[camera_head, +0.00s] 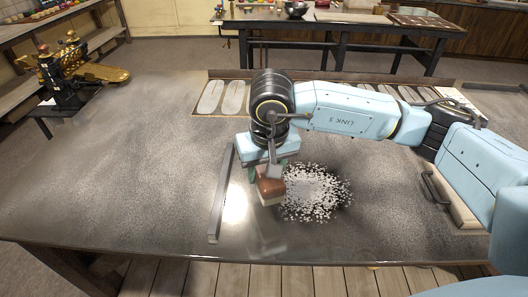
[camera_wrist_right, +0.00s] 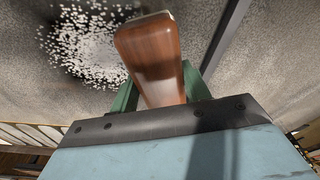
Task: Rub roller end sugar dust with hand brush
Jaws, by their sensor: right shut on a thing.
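My right gripper (camera_head: 268,174) is shut on the hand brush (camera_head: 270,188), which has a brown wooden body and a pale lower part. It is over the table, at the left edge of a patch of white sugar dust (camera_head: 318,192). I cannot tell whether the brush touches the tabletop. In the right wrist view the brush (camera_wrist_right: 155,60) sits between the green fingers, with the sugar dust (camera_wrist_right: 82,45) to its upper left. I cannot make out a roller in either view. My left gripper is not in view.
A long metal bar (camera_head: 220,195) lies left of the brush. A board with a dark handle (camera_head: 453,202) lies at the right. A tray with pale oval pieces (camera_head: 220,97) runs along the back edge. A gold machine (camera_head: 75,75) stands far left. The table's left part is clear.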

